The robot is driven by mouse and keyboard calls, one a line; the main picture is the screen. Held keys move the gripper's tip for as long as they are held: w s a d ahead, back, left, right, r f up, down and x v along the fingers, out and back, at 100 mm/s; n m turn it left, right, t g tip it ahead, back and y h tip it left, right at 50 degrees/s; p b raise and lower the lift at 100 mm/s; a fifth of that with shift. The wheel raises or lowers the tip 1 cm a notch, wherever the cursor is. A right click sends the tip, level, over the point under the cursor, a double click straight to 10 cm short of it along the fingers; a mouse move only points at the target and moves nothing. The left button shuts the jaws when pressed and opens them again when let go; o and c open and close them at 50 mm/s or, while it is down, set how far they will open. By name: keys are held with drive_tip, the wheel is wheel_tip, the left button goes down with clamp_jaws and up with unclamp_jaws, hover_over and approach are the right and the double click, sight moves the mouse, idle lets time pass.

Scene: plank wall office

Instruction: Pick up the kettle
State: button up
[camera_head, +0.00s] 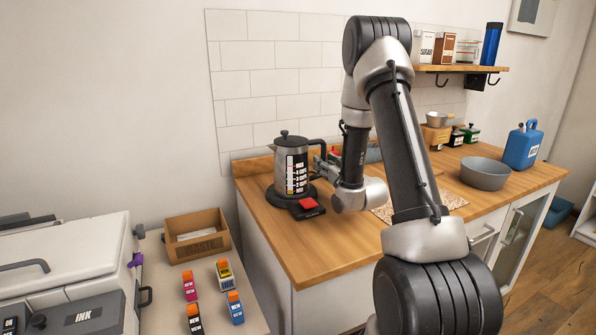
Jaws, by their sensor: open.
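The kettle (282,160) is grey and metallic, with a black lid and knob, a black handle on its right and a dark panel with level marks. It stands upright on a round black base (273,196) at the left end of the wooden counter. A red switch (307,203) sits at the front of the base. My gripper (321,168) is at the right side of the kettle, close to the handle, and is open. My wrist hides part of the gripper, and I cannot tell whether the fingers are around the handle or touching it.
My arm covers the middle of the wooden counter (285,235). A grey bowl (486,175) and a blue jug (521,150) stand at the right. A shelf (470,68) hangs above. A cardboard box (196,244), several ink cartridges and a printer (65,265) are at the lower left.

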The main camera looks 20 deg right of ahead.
drive_tip(key=shift+w, duration=0.85)
clamp_jaws()
drive_tip(key=shift+r, duration=0.15)
